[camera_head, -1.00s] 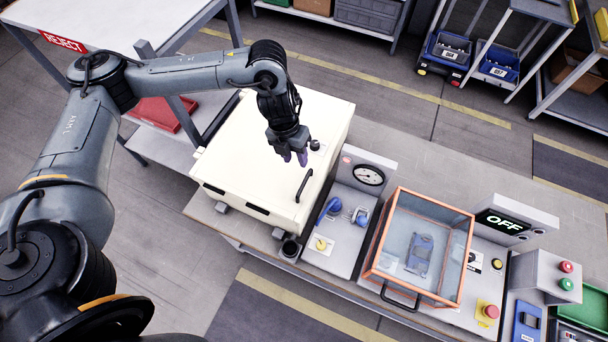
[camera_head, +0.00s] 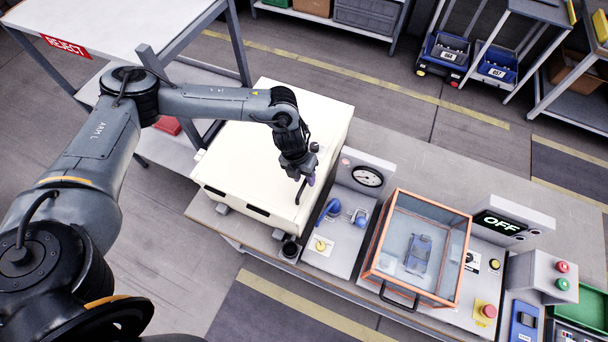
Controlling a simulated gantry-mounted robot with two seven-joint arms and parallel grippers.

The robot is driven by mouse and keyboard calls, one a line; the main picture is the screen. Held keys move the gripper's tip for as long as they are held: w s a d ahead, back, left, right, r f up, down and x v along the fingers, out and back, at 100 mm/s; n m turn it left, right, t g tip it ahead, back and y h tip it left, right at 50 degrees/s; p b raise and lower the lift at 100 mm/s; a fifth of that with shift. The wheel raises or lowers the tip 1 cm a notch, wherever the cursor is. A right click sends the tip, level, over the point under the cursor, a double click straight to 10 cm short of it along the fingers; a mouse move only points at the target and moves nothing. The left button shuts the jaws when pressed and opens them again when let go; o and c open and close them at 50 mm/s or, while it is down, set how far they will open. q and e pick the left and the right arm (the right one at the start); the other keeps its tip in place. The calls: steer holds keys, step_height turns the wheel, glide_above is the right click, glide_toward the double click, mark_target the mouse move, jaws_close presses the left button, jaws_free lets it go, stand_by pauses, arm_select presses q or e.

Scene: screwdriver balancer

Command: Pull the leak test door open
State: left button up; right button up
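A cream-coloured box (camera_head: 262,130), which appears to be the leak test chamber, stands on the bench. A dark bar handle (camera_head: 301,192) is on its right side, facing the gauge panel. My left gripper (camera_head: 307,179) points down at that handle, its fingertips at the handle's upper end. The gripper covers part of the handle, so contact and the finger gap cannot be made out. The door looks closed; no gap shows. My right gripper is not in view.
A panel with a pressure gauge (camera_head: 367,176) and blue fittings stands close right of the box. Further right are an orange-framed clear box (camera_head: 428,285) and an OFF display (camera_head: 501,222). A white reject table (camera_head: 110,25) is at the upper left.

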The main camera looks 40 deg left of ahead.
arm_select(q)
jaws_close()
stand_by(0.5)
